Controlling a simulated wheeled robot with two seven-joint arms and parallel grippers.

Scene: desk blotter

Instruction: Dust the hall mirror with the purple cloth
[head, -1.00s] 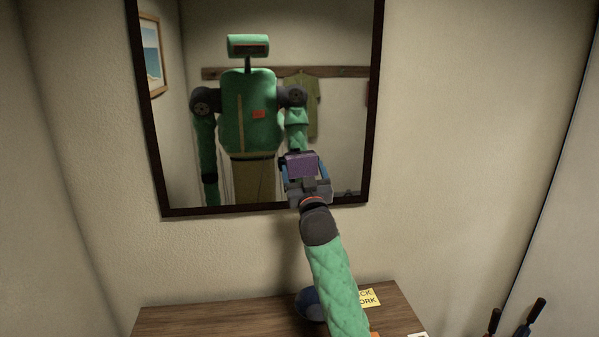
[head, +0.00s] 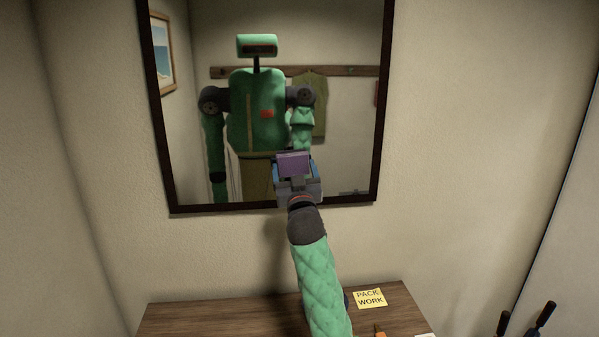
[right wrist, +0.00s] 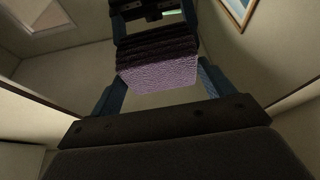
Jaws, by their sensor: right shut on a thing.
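The hall mirror (head: 347,160) hangs on the wall in a dark frame, upright. My right gripper (head: 296,172) is in front of its lower part, right of the middle. It is shut on the purple cloth (head: 293,161), a small folded block between its blue fingers. In the right wrist view the cloth (right wrist: 160,74) shows its textured purple face between the fingers. I cannot tell whether the cloth touches the glass. My left gripper is not in view directly; the mirror reflects my body and arms.
A wooden top (head: 225,317) stands below the mirror. On it are a yellow note (head: 369,298) reading PACK WORK and an orange object (head: 379,331). A blue thing is mostly hidden behind my right arm. Dark handles (head: 543,316) rise at the lower right.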

